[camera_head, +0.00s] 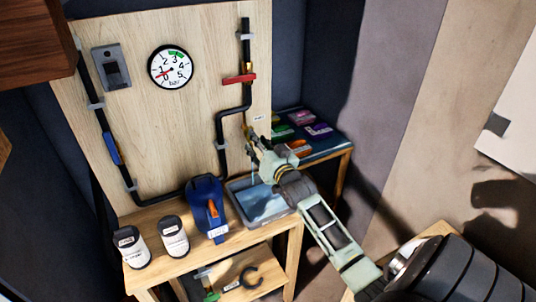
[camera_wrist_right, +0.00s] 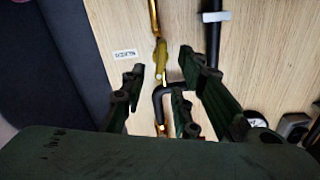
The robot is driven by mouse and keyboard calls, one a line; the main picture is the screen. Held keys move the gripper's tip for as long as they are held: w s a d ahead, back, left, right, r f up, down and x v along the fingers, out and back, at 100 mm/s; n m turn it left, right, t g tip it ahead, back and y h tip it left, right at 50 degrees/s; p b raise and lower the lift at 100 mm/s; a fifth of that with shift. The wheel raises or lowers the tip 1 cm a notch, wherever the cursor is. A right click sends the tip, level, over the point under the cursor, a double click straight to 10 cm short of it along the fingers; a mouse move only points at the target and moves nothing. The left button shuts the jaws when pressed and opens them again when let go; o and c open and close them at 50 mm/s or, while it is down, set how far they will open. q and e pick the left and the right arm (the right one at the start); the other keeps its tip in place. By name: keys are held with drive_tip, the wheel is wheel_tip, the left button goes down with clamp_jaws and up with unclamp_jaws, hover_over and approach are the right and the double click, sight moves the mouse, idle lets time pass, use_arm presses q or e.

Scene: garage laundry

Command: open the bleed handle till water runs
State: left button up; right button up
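A thin pale line (camera_head: 253,172) drops below the gripper toward a grey tray (camera_head: 232,190) holding bluish water. My left gripper is not in view.
A red lever (camera_head: 240,79) sits on the black pipe above. The round gauge (camera_head: 170,67) has its red needle near 1. A blue pump-like tool (camera_head: 206,208) and two labelled bottles stand left of the tray. A side table (camera_head: 338,148) holds coloured packs.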

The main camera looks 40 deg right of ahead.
drive_tip(key=v, duration=0.8)
